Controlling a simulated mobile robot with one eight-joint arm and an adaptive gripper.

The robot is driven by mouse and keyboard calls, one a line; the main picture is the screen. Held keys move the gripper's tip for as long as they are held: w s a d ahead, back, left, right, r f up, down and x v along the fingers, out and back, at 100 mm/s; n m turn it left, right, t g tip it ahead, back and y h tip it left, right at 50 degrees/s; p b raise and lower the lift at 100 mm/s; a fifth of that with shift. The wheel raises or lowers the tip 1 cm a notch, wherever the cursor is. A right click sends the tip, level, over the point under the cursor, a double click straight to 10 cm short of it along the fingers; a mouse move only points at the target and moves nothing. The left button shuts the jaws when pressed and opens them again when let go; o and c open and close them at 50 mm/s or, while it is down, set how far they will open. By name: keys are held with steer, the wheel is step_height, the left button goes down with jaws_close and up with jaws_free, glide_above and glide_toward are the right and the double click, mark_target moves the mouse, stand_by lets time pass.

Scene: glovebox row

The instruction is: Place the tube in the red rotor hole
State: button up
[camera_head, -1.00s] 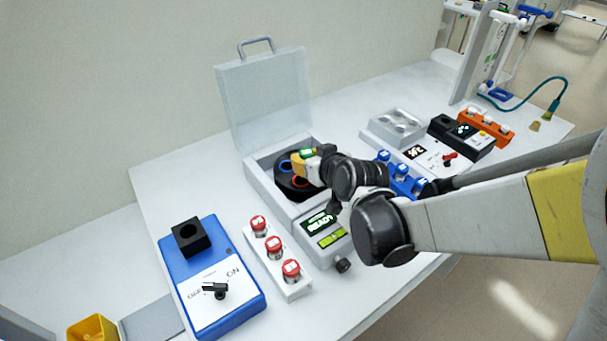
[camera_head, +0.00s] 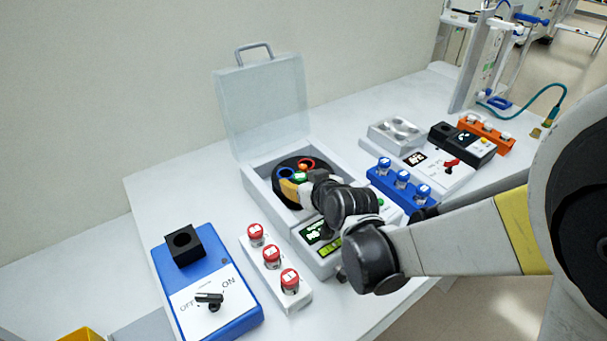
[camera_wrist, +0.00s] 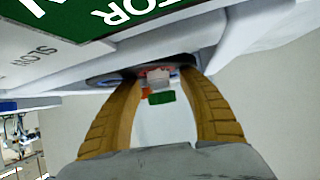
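The black rotor (camera_head: 264,194) sits in the white centrifuge under its raised clear lid. The red-ringed hole (camera_head: 306,164) is at its back right and a blue-ringed hole (camera_head: 285,173) at its left. A green-capped tube (camera_head: 300,178) shows between those rings, just behind my yellow fingers; its lower part is hidden. My gripper (camera_head: 293,191) is low over the rotor's front. In the wrist view my fingers (camera_wrist: 160,77) are spread on either side of the green cap (camera_wrist: 162,97), with gaps on both sides. I cannot tell which hole the tube occupies.
Red-capped vials stand in a white rack (camera_head: 295,300) front left, beside a blue switch box (camera_head: 235,318). A blue vial rack (camera_head: 408,207) stands right of the centrifuge, close to my arm. The clear lid (camera_head: 262,105) stands upright behind the rotor.

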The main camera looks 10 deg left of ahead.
steer(key=shift+r, duration=0.1)
steer(key=shift+r+p, duration=0.2)
steer(key=shift+p, duration=0.1)
steer(key=p+v, duration=0.4)
steer(key=v, duration=0.8)
steer(key=shift+f, duration=0.1)
steer(key=shift+m+h, duration=0.8)
steer(key=shift+h, duration=0.1)
steer(key=d, duration=0.2)
steer(key=d+r, duration=0.1)
steer(key=d, duration=0.4)
steer(key=shift+d+r, duration=0.1)
steer(key=shift+r, duration=0.3)
steer(key=s+d+m+h, duration=0.2)
steer(key=s+d, duration=0.2)
steer(key=d, duration=0.3)
steer(key=s+d+r+m+g+h, duration=0.1)
steer(key=s+d+m, duration=0.1)
steer(key=s+d, duration=0.2)
steer(key=s+d+r+m+g+h, duration=0.1)
steer(key=s+d, duration=0.3)
steer(key=d, duration=0.6)
steer(key=shift+r+m+h, duration=0.2)
steer(key=shift+m+h, duration=0.3)
steer(key=shift+h, duration=0.3)
